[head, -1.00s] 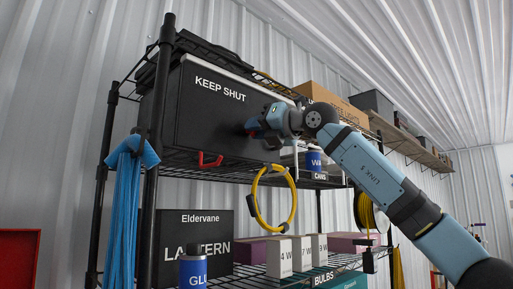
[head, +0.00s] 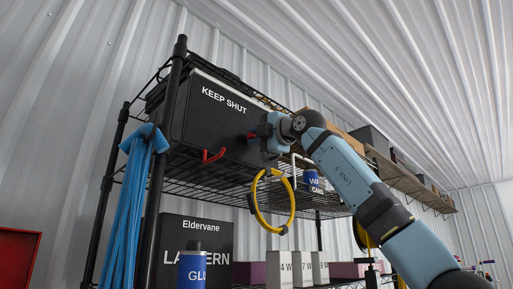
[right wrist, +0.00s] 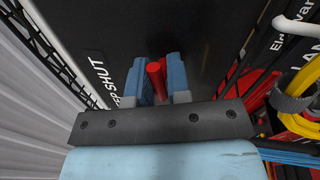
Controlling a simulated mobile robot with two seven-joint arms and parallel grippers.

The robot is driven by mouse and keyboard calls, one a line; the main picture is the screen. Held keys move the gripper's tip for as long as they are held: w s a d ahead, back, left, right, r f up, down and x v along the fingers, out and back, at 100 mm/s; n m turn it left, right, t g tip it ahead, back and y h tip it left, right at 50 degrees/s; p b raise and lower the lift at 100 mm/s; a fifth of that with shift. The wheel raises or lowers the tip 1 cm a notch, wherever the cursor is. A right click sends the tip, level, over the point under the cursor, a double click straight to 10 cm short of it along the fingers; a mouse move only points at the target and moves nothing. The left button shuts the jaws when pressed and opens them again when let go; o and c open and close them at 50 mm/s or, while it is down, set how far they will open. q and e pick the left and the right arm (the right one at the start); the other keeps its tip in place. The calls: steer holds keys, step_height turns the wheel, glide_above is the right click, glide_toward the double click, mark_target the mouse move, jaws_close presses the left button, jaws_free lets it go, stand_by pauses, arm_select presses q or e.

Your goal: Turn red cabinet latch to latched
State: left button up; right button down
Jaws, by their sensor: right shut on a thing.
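The black cabinet (head: 215,125) marked KEEP SHUT sits on the upper wire shelf. My right gripper (head: 255,137) is against the right part of its front in the head view. In the right wrist view the gripper's blue fingers (right wrist: 155,80) are shut on the red latch (right wrist: 156,78), a red bar between them. The fingers hide most of the latch in the head view, so its exact angle is hard to tell. A red U-shaped handle (head: 213,156) is on the lower front of the cabinet, left of the gripper. My left gripper is not in view.
A yellow cable loop (head: 292,208) hangs below the gripper from the wire shelf (head: 205,176). A blue-labelled can (head: 312,181) stands to the right. Blue strands (head: 128,200) hang at the left post. A lantern box (head: 190,240) is on the lower shelf.

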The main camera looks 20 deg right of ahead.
arm_select(q)
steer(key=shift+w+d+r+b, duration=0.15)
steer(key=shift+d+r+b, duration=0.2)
steer(key=shift+b, duration=0.4)
arm_select(e)
steer(key=shift+m+t+h, duration=0.3)
steer(key=shift+m+h, duration=0.1)
steer(key=shift+m, duration=0.8)
steer(key=shift+d+r, duration=0.1)
steer(key=shift+r, duration=0.05)
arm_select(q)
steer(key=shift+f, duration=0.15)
arm_select(e)
steer(key=shift+s, duration=0.1)
steer(key=c, duration=1.1)
jaws_free()
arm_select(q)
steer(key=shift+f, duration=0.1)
arm_select(e)
steer(key=shift+f, duration=0.2)
steer(key=shift+s+d+f, duration=0.1)
steer(key=shift+s, duration=0.15)
arm_select(q)
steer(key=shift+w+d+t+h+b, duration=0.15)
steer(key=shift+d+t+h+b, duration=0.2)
steer(key=shift+b, duration=1.1)
arm_select(e)
steer(key=shift+r+v, duration=0.2)
steer(key=shift+v, duration=6.35)
